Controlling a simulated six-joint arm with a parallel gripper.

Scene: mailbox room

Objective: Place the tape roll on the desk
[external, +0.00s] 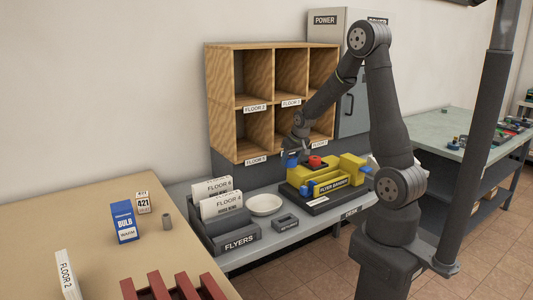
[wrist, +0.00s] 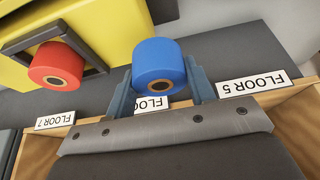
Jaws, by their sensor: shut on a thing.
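A blue tape roll (wrist: 160,62) with a brown core sits between the two fingers of my gripper (wrist: 158,85) in the wrist view. My gripper is shut on it. In the external view my gripper (external: 293,154) holds the blue roll (external: 290,161) in front of the wooden cubbies' lower edge, near the left end of the yellow machine. The grey desk (external: 240,258) runs below the cubbies and bears a DESK label (external: 352,211). A gap between roll and machine is hard to judge.
The yellow machine (external: 351,163) carries a red roll (external: 315,162). Wooden cubbies (external: 238,104) stand behind. A FLYERS holder (external: 239,243), white bowl (external: 265,205) and small dark tray (external: 285,223) take up the desk's left half. Bare desk strips show along the front.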

